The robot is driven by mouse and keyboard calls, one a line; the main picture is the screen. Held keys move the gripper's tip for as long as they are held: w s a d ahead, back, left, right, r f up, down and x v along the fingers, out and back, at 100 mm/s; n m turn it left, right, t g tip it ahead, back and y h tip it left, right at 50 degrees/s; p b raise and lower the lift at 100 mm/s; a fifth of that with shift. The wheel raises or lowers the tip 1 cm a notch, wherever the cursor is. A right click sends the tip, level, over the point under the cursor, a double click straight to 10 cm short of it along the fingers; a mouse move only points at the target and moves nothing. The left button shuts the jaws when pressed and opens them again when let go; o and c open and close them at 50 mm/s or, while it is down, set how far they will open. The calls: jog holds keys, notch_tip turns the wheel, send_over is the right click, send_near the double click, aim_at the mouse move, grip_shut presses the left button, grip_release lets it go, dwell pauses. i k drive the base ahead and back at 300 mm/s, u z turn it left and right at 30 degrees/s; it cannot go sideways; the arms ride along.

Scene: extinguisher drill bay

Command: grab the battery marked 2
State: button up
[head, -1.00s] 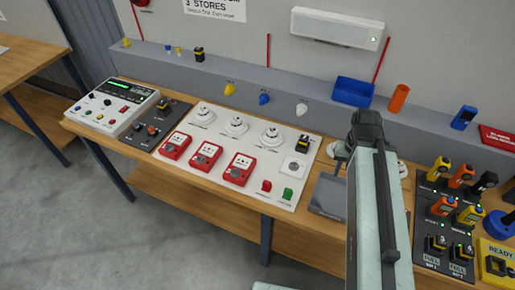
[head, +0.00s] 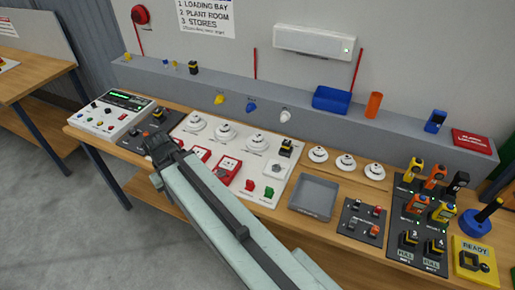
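Several black-and-yellow battery-like blocks are in view. Two sit in the charger panel at right, a left block (head: 409,239) and a right block (head: 435,248), above "FULL" labels. Others are a block on the back ledge (head: 194,67), a block on the white panel (head: 286,148) and a block on the dark panel at left (head: 158,114). Their numbers are too small to read surely, so I cannot tell which is marked 2. My gripper (head: 163,153) is over the bench's left part, near the red call points, far from the charger. Its fingers are not clear.
The charger panel (head: 398,219) also holds several orange, yellow and black handheld devices. A grey tray (head: 313,196) looks empty. A small dark switch panel (head: 352,230), a yellow READY box (head: 474,262) and a blue stand (head: 476,227) are nearby. The back ledge holds a blue bin (head: 331,99).

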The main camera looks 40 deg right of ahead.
aim_at(285, 144)
jog(key=u, duration=0.2)
jog(key=i, duration=1)
jog(key=z, duration=0.1)
